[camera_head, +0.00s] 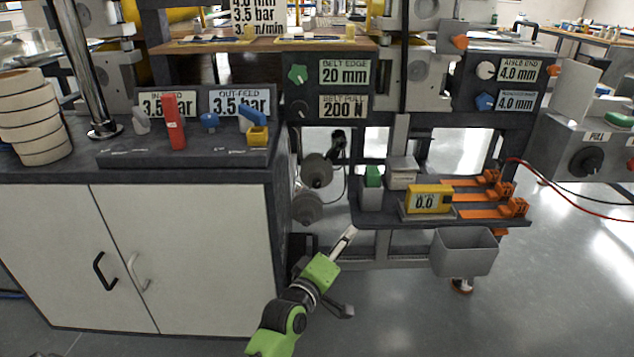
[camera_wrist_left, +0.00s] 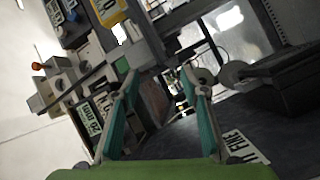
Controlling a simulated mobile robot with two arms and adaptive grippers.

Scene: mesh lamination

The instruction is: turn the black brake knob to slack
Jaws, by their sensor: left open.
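A small black knob (camera_head: 298,108) sits beside the "BELT PULL 200 N" plate on the dark panel. A larger black round knob (camera_head: 586,161) sits on the grey box at the right, near a "PULL" label. No label reading brake is legible, so I cannot tell which is the brake knob. My left gripper (camera_head: 346,240) is low in front of the machine, beside the cabinet, well below and apart from both knobs. In the left wrist view its teal-padded fingers (camera_wrist_left: 160,86) are spread with nothing between them. My right gripper is not in view.
A dark-topped cabinet (camera_head: 180,262) stands at the left, with coloured levers and a roll stack (camera_head: 33,117) on top. Ahead are a shelf with a yellow gauge (camera_head: 428,199), orange clamps (camera_head: 492,195) and a grey bin (camera_head: 464,252). The floor at lower right is clear.

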